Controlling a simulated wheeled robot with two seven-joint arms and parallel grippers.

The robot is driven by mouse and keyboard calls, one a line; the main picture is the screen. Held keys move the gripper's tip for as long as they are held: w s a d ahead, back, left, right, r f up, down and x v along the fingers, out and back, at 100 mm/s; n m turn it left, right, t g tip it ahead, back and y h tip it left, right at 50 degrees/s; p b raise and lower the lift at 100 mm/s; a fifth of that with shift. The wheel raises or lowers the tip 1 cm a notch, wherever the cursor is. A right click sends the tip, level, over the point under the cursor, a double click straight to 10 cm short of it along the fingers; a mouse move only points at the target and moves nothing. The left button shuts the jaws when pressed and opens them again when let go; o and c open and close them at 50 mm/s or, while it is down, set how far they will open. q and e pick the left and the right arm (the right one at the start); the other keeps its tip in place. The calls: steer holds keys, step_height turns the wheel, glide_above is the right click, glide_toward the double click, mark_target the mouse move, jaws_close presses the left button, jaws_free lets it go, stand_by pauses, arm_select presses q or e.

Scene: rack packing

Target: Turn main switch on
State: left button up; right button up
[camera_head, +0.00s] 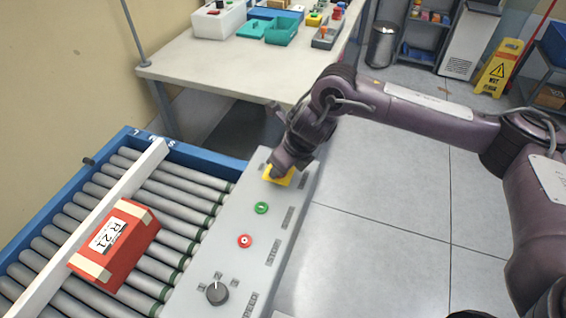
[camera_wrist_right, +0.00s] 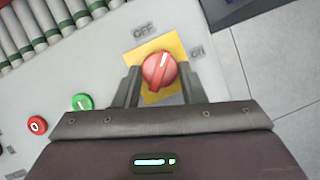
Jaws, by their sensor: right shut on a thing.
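The main switch is a red rotary knob (camera_wrist_right: 158,70) on a yellow square plate (camera_wrist_right: 176,47), with the labels OFF and ON beside it. The white line on the knob points between the two labels in the right wrist view. My right gripper (camera_wrist_right: 158,84) has one finger on each side of the knob and is shut on it. In the head view, my right gripper (camera_head: 279,172) comes down onto the yellow plate (camera_head: 274,180) at the far end of the grey control panel (camera_head: 225,240) and hides the knob. My left gripper is in neither view.
The panel also has a green button (camera_head: 261,208), a red button (camera_head: 245,241) and a black selector knob (camera_head: 217,292). Left of it, a red box (camera_head: 128,240) lies on the roller conveyor (camera_head: 180,210). A white table (camera_head: 230,65) stands behind.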

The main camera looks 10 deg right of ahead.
steer(key=shift+a+r+m+h+p, duration=0.2)
steer(key=shift+m+h+p, duration=0.2)
steer(key=shift+m, duration=0.6)
steer(key=m+p, duration=0.1)
steer(key=m, duration=0.1)
steer(key=shift+r+m+t+h+p, duration=0.1)
steer(key=shift+m+t+h+p, duration=0.2)
steer(key=shift+t+h+p, duration=0.1)
steer(key=m+p, duration=0.1)
steer(key=m, duration=0.1)
steer(key=m+h+p, duration=0.1)
steer(key=p, duration=0.1)
steer(key=shift+a+m+h, duration=0.2)
steer(key=shift+m+h, duration=0.1)
steer(key=shift+m, duration=0.1)
steer(key=shift+m+p, duration=0.7)
steer(key=shift+p, duration=0.2)
steer(key=shift+f+h, duration=0.2)
steer(key=shift+h, duration=0.1)
steer(key=o, duration=1)
steer(key=shift+s, duration=0.1)
